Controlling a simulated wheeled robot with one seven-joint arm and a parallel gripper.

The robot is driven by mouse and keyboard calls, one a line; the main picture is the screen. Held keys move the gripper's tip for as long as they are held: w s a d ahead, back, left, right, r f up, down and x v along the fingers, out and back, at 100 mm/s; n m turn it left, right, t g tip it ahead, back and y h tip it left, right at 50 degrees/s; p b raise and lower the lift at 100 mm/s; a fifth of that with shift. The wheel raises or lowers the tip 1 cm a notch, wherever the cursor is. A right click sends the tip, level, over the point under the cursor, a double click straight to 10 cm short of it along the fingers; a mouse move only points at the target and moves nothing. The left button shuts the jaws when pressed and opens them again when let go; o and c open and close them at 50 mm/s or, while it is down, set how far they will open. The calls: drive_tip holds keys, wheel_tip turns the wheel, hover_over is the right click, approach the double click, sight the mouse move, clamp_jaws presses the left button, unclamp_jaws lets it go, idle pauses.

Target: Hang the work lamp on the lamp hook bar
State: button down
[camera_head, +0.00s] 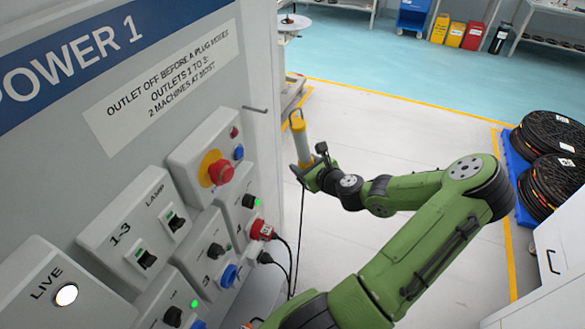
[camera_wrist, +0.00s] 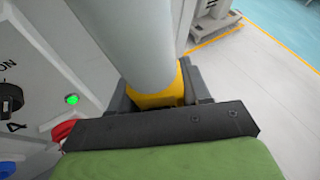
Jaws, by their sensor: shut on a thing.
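The work lamp (camera_head: 300,138) is a pale tube with yellow ends, a small hook at its top and a dark cable hanging below. My gripper (camera_head: 307,167) is shut on its lower end and holds it roughly upright, slightly tilted. In the wrist view the pale tube of the work lamp (camera_wrist: 140,40) rises from a yellow part between the jaws of my gripper (camera_wrist: 158,98). The lamp hook bar (camera_head: 255,109) is a thin grey rod sticking out from the panel's right edge. The lamp's top appears to its right, apart from it in the picture; their depth difference is unclear.
The power panel carries switch boxes, a red stop button (camera_head: 221,172), and a red plug (camera_head: 261,230) with black cables hanging near the lamp's cable. Cable reels (camera_head: 552,135) stand at the right.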

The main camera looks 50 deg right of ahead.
drive_tip(key=shift+w, duration=0.2)
drive_tip(key=w+a+f, duration=0.1)
drive_tip(key=w+a, duration=0.2)
drive_tip(key=w, duration=0.5)
drive_tip(key=shift+f, duration=0.35)
idle(0.7)
drive_tip(key=shift+c, duration=2.2)
unclamp_jaws()
drive_tip(key=b+v, duration=1)
drive_tip(key=v, duration=0.5)
drive_tip(key=shift+s, duration=0.25)
